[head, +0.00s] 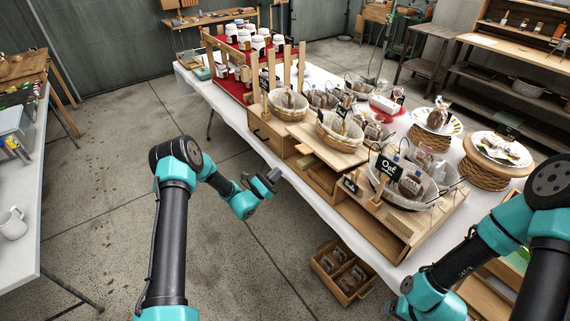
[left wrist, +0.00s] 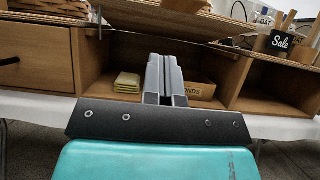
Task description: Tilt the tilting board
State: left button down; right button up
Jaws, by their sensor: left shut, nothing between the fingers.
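The likely tilting board (head: 312,138) is a light wooden panel in the middle of the display stand, with a wire basket (head: 340,130) on it. In the left wrist view, a wooden panel (left wrist: 175,22) spans the top of the open compartments. My left gripper (head: 271,177) is in front of the stand, apart from it in the head view. Its two grey fingers are together and empty in the left wrist view (left wrist: 165,75), pointing at the middle compartment. My right arm is at the lower right; its fingers cannot be made out.
More baskets with packed goods (head: 405,183) stand on the display stand, with a small black sign (head: 389,168). A wooden crate (head: 343,270) is on the floor below the table (head: 222,105). Yellow packets (left wrist: 127,83) lie in the middle compartment. The floor left of the stand is clear.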

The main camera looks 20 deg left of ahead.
pick_arm(q)
jog(key=shift+v, duration=1.35)
jog(key=shift+d, duration=0.1)
jog(key=s+d+f+m+g, duration=0.5)
jog(key=s+d+g, duration=0.1)
jog(key=s+g, duration=0.25)
jog(key=s+d+f+m+g, duration=0.45)
jog(key=s+d+g, duration=0.3)
jog(key=s, duration=0.25)
jog(key=s+a+f+m+g+y, duration=0.1)
jog(key=s+a+m+y, duration=0.2)
jog(key=m, duration=0.6)
jog(key=s+a+f+m+g+y, duration=0.1)
jog(key=s+a+m+y, duration=0.3)
jog(key=s+m+y, duration=0.3)
jog(key=shift+s+a+m+g, duration=0.3)
jog(key=shift+s+m, duration=0.55)
jog(key=shift+s, duration=0.4)
